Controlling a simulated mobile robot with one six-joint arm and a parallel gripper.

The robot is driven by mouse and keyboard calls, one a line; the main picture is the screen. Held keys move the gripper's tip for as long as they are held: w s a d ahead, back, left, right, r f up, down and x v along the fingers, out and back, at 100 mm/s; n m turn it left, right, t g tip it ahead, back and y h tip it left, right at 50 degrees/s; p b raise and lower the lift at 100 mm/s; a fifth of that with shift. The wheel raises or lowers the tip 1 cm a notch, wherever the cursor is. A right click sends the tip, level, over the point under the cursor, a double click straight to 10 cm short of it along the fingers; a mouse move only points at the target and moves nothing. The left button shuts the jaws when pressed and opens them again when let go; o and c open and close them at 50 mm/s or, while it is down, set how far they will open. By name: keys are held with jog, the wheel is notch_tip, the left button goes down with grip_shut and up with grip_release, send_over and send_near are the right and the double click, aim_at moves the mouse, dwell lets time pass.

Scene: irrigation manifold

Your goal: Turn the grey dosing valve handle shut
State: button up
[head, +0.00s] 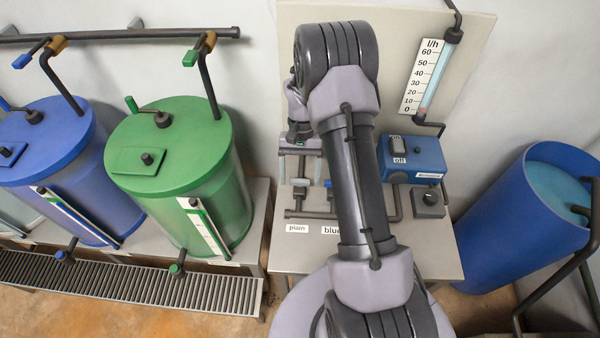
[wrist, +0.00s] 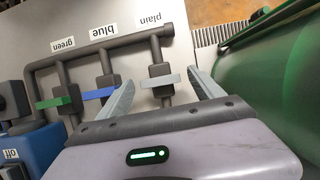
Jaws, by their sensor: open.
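The grey dosing valve handle (wrist: 147,83) is a light grey bar on the pipe branch by the "plain" label. It lies crosswise to its pipe in the wrist view. My gripper (wrist: 161,78) is open, with one finger to each side of this handle and gaps left between. I cannot tell whether the fingertips are at the handle's height. In the head view my gripper (head: 300,170) is over the left end of the manifold, and my arm hides most of the other valves.
A green handle (wrist: 54,103) and a blue handle (wrist: 98,94) sit on the neighbouring branches. A blue box (head: 413,158) marked "off" stands to the right on the bench. The green tank (head: 180,185) stands left of the bench, and a blue barrel (head: 510,225) stands right.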

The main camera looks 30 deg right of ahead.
jog(key=p+v, duration=0.4)
jog(key=v, duration=1.3)
jog(key=shift+r, duration=0.2)
jog(key=shift+w, duration=0.2)
jog(key=s+a+r+n+t+h+b, duration=0.1)
jog(key=s+a+r+t+b, duration=0.1)
jog(key=s+a+r+b, duration=0.3)
jog(key=s+a+r+n+t+b, duration=0.1)
jog(key=s+a+r+t+b, duration=0.15)
jog(key=s+a+b, duration=0.35)
jog(key=s+a+f+t+b, duration=0.5)
jog(key=s+a, duration=0.4)
jog(key=s, duration=0.4)
jog(key=shift+a+f+y+b, duration=0.3)
jog(key=shift+f+b, duration=0.15)
jog(key=shift+f, duration=0.3)
